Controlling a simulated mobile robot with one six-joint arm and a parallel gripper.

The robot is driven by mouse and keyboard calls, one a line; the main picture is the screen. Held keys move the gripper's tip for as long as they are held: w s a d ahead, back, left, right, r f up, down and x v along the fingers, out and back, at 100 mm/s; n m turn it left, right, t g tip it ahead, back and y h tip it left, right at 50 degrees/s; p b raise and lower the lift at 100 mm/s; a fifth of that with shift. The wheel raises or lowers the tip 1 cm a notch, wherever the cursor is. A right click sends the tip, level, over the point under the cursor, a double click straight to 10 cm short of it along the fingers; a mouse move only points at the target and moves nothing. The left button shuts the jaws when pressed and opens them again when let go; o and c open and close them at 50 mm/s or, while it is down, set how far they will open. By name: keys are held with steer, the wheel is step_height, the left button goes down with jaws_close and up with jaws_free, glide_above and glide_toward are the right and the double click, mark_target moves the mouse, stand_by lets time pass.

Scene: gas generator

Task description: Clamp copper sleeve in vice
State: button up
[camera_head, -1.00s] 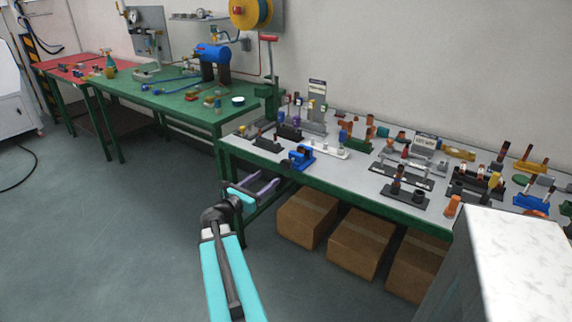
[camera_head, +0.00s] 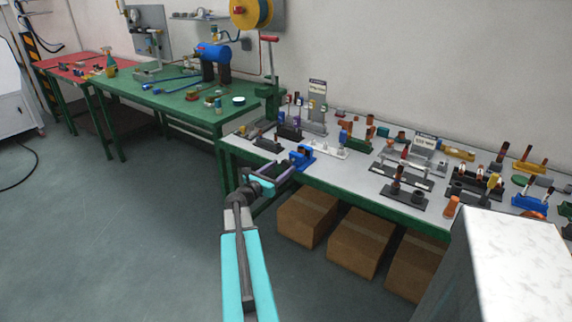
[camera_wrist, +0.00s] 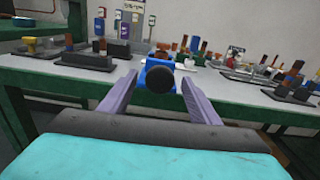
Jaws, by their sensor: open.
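A small blue vice (camera_head: 301,157) stands at the front edge of the grey bench top. In the wrist view the blue vice (camera_wrist: 157,63) shows a round black end facing me. My gripper (camera_head: 280,174) has its purple fingers spread and empty, in front of the bench edge and just short of the vice. In the wrist view the open gripper (camera_wrist: 158,79) frames the vice between its fingertips, apparently without touching it. Several copper-coloured pieces stand on the bench, one of them an orange-brown cylinder (camera_head: 453,206) at the front right. I cannot tell which is the copper sleeve.
The grey bench (camera_head: 350,182) has a green frame and holds several fixtures with upright parts. Cardboard boxes (camera_head: 306,215) sit under it. A white-topped cabinet (camera_head: 520,255) blocks the front right. A green table (camera_head: 160,98) stands at the left. The floor at left is free.

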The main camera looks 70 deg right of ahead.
mark_target(285, 165)
steer(key=shift+x, duration=2)
steer(key=c, duration=1)
